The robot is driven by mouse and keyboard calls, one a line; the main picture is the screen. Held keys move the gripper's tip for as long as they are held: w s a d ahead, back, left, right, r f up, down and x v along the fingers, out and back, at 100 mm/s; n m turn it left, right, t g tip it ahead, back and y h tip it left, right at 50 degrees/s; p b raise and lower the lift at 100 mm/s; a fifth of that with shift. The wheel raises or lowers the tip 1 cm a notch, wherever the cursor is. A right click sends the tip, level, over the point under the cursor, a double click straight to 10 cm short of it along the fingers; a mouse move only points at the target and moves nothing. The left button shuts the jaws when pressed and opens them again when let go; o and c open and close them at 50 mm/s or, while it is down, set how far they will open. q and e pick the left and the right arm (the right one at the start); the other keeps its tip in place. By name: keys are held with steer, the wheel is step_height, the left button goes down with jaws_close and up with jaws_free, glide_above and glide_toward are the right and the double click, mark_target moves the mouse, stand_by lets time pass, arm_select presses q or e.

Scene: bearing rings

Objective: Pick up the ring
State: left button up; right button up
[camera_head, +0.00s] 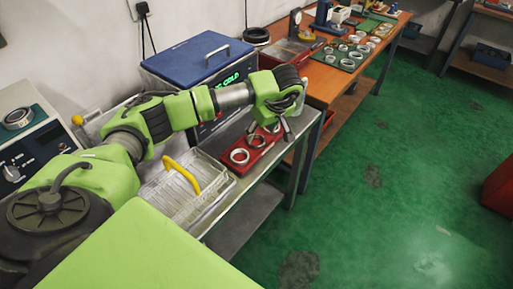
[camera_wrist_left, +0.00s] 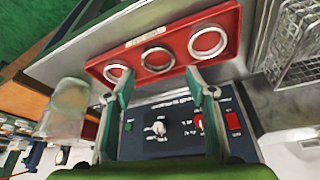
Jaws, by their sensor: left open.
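A red tray (camera_head: 264,151) with three metal rings lies on the grey bench top. In the head view the near ring (camera_head: 239,156) and the middle ring (camera_head: 257,142) show clearly; the far one is partly behind my gripper. In the left wrist view the tray (camera_wrist_left: 178,63) holds a left ring (camera_wrist_left: 116,73), a middle ring (camera_wrist_left: 157,60) and a right ring (camera_wrist_left: 207,42). My left gripper (camera_head: 271,130) is above the tray's far end, fingers down. In the wrist view its open, empty fingers (camera_wrist_left: 160,76) frame the middle ring. Contact cannot be told. My right gripper is not in view.
A blue-lidded unit (camera_head: 199,54) with a green display stands behind the tray. A wire basket (camera_head: 190,190) with a yellow handle is nearer me. A clear jar (camera_wrist_left: 65,108) shows in the wrist view. A wooden table (camera_head: 333,79) with more rings extends beyond; green floor lies right.

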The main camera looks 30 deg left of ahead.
mark_target(257, 140)
arm_select(q)
steer(key=b+x, duration=0.2)
steer(key=x, duration=0.1)
steer(key=b+x, duration=0.2)
steer(key=x, duration=0.1)
steer(key=shift+w+f, duration=0.3)
steer(key=shift+a+r, duration=0.1)
steer(key=shift+r, duration=0.05)
steer(key=c, duration=0.9)
